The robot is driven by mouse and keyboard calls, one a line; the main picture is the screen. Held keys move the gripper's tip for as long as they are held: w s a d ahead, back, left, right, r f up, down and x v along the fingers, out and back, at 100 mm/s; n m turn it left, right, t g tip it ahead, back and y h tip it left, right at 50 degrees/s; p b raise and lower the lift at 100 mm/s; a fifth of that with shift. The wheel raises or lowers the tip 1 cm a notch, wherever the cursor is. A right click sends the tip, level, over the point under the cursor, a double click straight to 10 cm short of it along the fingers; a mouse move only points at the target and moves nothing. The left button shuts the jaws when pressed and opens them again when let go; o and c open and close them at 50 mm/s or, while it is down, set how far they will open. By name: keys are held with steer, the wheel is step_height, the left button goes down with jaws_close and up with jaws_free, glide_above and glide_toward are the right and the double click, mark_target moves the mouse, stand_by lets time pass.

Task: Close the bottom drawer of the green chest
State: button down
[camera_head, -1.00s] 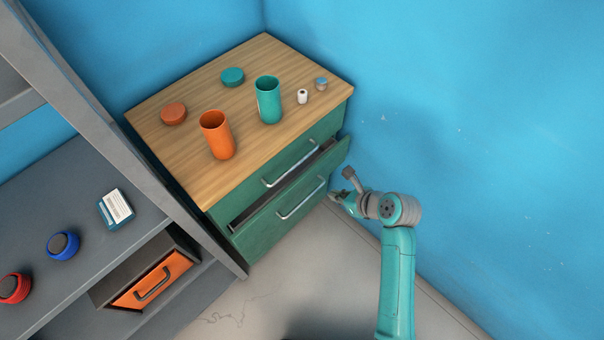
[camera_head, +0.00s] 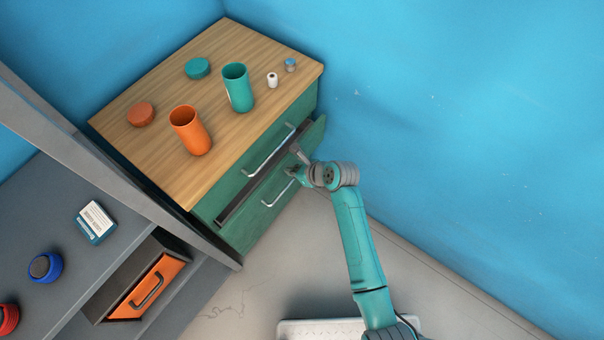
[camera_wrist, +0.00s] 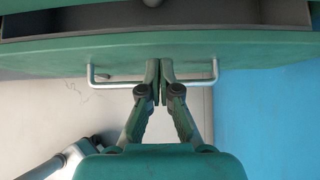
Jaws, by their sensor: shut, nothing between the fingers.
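The green chest (camera_head: 222,190) with a wooden top stands against the blue wall. Its bottom drawer (camera_head: 262,213) is partly open, with a dark gap above its front; its silver handle (camera_head: 279,193) runs across the front. The top drawer (camera_head: 243,178) looks shut. I cannot tell whether the fingertips touch the drawer front (camera_wrist: 60,58).
On the chest top (camera_head: 160,89) stand an orange cup (camera_head: 191,133), a teal cup (camera_head: 238,90), two lids and two small items. A grey shelf (camera_head: 60,250) with an orange drawer (camera_head: 149,287) stands at left. The blue wall (camera_head: 450,120) is close on the right.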

steer(key=shift+w+a, duration=0.45)
steer(key=shift+a, duration=0.1)
